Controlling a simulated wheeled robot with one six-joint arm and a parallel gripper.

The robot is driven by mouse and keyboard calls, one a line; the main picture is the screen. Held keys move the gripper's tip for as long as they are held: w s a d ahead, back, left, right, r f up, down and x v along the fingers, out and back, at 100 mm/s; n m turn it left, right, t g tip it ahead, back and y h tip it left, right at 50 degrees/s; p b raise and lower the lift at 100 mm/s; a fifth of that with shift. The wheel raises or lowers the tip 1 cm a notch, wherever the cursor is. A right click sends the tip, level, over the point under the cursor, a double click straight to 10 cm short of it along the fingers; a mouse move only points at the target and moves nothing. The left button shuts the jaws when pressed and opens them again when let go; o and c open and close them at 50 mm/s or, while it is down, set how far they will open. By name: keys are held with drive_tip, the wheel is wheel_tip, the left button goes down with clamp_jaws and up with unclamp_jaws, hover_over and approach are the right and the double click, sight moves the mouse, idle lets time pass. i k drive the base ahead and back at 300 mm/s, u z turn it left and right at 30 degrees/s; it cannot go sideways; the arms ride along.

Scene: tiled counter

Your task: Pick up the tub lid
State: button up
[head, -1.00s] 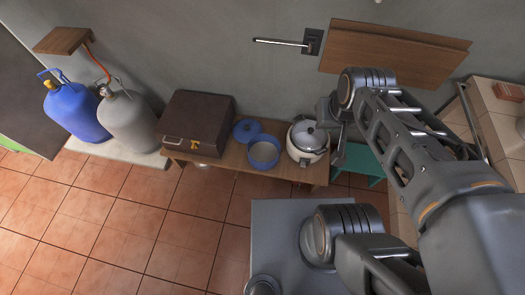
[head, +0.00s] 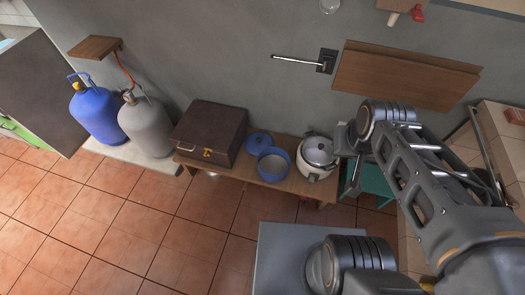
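The tub lid (head: 258,140) is a round blue disc on the low wooden bench, behind and slightly left of the open blue tub (head: 273,163). It looks close to the tub's rim; I cannot tell if they touch. My gripper (head: 350,165) is partly in view at the end of my arm, right of the rice cooker and apart from the lid. My arm links hide part of it, and its opening does not show clearly.
A white rice cooker (head: 318,155) stands right of the tub. A dark brown case (head: 209,130) stands left of the lid. Blue (head: 97,115) and grey (head: 146,125) gas cylinders stand further left.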

sight(255, 143)
drive_tip(key=k, duration=1.1)
drive_tip(key=u, duration=0.7)
drive_tip(key=i, duration=0.65)
drive_tip(key=u, duration=0.9)
drive_tip(key=i, duration=0.85)
drive_tip(key=z, duration=0.7)
drive_tip(key=i, duration=0.9)
drive_tip(key=z, duration=0.85)
